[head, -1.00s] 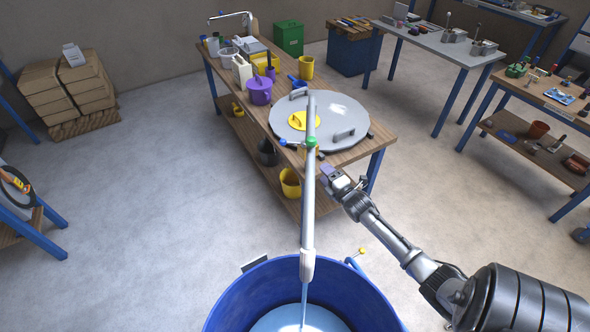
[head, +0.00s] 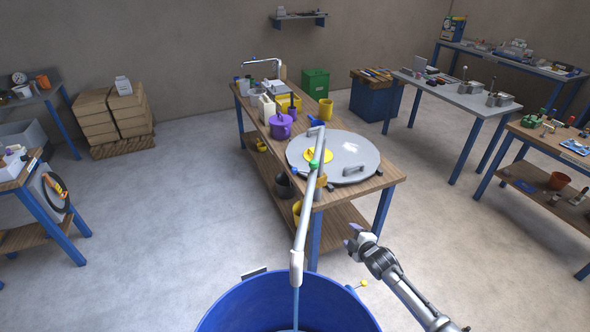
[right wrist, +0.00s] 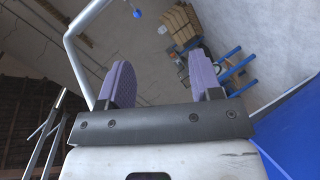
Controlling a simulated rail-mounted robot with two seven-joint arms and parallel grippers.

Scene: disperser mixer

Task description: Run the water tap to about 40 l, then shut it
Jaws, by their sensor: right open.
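The water tap is a long pale grey pipe (head: 304,220) whose spout points down over a large blue tub (head: 255,302). A thin stream of water (head: 296,303) runs from the spout into the tub. The tub's level cannot be read here. A green knob (head: 314,164) sits on the pipe, with a blue knob at its left. My right gripper (head: 354,238) is right of the pipe, apart from it and empty. In the right wrist view its two purple-padded fingers (right wrist: 163,82) stand wide apart, with a grey pipe (right wrist: 75,50) and a blue knob (right wrist: 137,13) beyond. My left gripper is out of view.
A wooden bench (head: 385,180) behind the tap holds a round grey lid (head: 352,168), a purple pot (head: 281,126) and yellow containers. A yellow-tipped rod (head: 363,283) stands by the tub's right rim. Open floor (head: 180,220) lies to the left.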

